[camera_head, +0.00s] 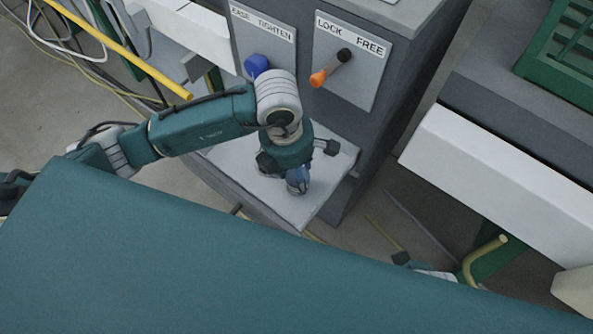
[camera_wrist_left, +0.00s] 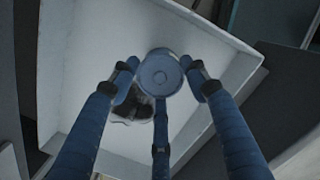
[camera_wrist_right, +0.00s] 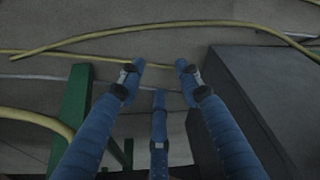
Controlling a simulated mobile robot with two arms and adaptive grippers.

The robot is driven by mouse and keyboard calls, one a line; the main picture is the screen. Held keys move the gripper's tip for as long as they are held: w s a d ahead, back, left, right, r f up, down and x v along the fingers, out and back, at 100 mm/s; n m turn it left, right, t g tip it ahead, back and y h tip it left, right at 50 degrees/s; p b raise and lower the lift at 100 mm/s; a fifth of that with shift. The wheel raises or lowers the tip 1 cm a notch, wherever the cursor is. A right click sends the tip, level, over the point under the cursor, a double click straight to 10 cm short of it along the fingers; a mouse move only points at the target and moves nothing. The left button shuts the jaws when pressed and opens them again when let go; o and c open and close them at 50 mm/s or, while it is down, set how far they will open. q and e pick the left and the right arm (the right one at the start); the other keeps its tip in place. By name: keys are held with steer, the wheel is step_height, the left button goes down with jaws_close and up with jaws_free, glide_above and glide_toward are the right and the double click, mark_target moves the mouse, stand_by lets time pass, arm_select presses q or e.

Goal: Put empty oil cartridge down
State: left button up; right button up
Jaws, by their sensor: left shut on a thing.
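In the left wrist view, a round blue-grey cartridge (camera_wrist_left: 160,73) is seen end-on between the blue fingers of my left gripper (camera_wrist_left: 160,85). The fingers are closed around it. Below it is a white tray (camera_wrist_left: 85,50) with raised walls; I cannot tell whether the cartridge touches its floor. In the head view, my left gripper (camera_head: 298,180) points down over the pale tray (camera_head: 245,180) at the machine's front, and the hand mostly hides the cartridge. My right gripper (camera_wrist_right: 160,80) shows in the right wrist view with its fingers apart and nothing between them.
The grey machine has a "LOCK FREE" panel with an orange-tipped lever (camera_head: 330,68) and a "TIGHTEN" panel with a blue knob (camera_head: 256,65). A white ledge (camera_head: 500,180) stands at right. Yellow hoses (camera_wrist_right: 110,33) lie on the floor under my right gripper, beside a dark box (camera_wrist_right: 240,80).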

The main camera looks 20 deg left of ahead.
mark_target(291, 178)
arm_select(q)
steer(key=shift+f, duration=0.1)
steer(key=o, duration=1.1)
arm_select(e)
steer(key=shift+w+r, duration=0.15)
steer(key=shift+r, duration=0.3)
arm_select(q)
steer(key=shift+o, duration=0.2)
step_height(291, 178, up, 12)
steer(key=a+p, duration=0.1)
steer(key=p, duration=0.1)
steer(key=shift+s, duration=0.4)
arm_select(e)
step_height(291, 178, down, 7)
steer(key=s, duration=0.2)
steer(key=shift+s, duration=0.2)
steer(key=shift+d, duration=0.1)
